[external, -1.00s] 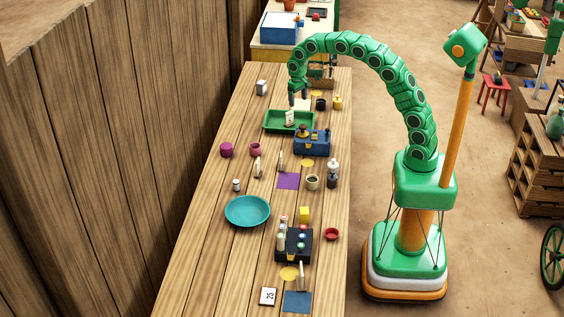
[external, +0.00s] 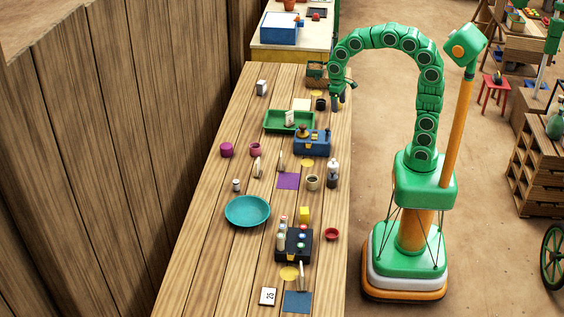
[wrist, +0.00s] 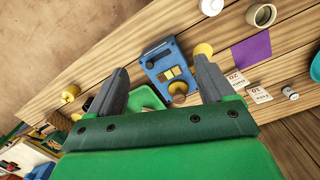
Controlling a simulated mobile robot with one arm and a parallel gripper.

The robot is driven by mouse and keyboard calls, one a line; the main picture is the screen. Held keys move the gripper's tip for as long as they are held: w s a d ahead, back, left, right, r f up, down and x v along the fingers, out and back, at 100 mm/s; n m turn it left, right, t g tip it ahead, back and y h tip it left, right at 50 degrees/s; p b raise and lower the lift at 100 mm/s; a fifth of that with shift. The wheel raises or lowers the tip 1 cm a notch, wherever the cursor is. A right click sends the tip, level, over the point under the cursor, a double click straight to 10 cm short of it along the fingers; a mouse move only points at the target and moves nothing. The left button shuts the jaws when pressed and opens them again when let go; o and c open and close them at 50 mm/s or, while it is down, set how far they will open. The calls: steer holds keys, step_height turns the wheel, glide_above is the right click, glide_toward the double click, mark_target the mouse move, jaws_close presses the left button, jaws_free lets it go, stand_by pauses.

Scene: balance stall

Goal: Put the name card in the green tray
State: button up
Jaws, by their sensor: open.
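The green tray (external: 271,127) lies on the table near its far end. A pale upright card (external: 289,118), which looks like the name card, stands inside the tray; no writing on it is readable. My gripper (external: 338,98) is open and empty, up and to the right of the tray, near the table's right edge. In the wrist view, my gripper's two fingers (wrist: 160,66) are spread apart with nothing between them. Part of the green tray (wrist: 148,98) shows there behind the fingers; the card in it is hidden.
A blue box with knobs (external: 311,142) stands just in front of the tray. A black jar (external: 321,104) is near my gripper. Other upright cards (external: 257,167), a purple square (external: 288,181) and a teal bowl (external: 247,211) are nearer. The table's left strip is mostly clear.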

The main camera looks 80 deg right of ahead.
steer(key=s+a+n, duration=0.2)
steer(key=s+a, duration=0.2)
steer(key=s, duration=0.8)
steer(key=s+a+f+n, duration=0.1)
steer(key=s+a, duration=0.3)
steer(key=s, duration=0.8)
steer(key=shift+a+f+n+g, duration=0.25)
steer(key=shift+a+n+g, duration=0.05)
steer(key=shift+n, duration=0.3)
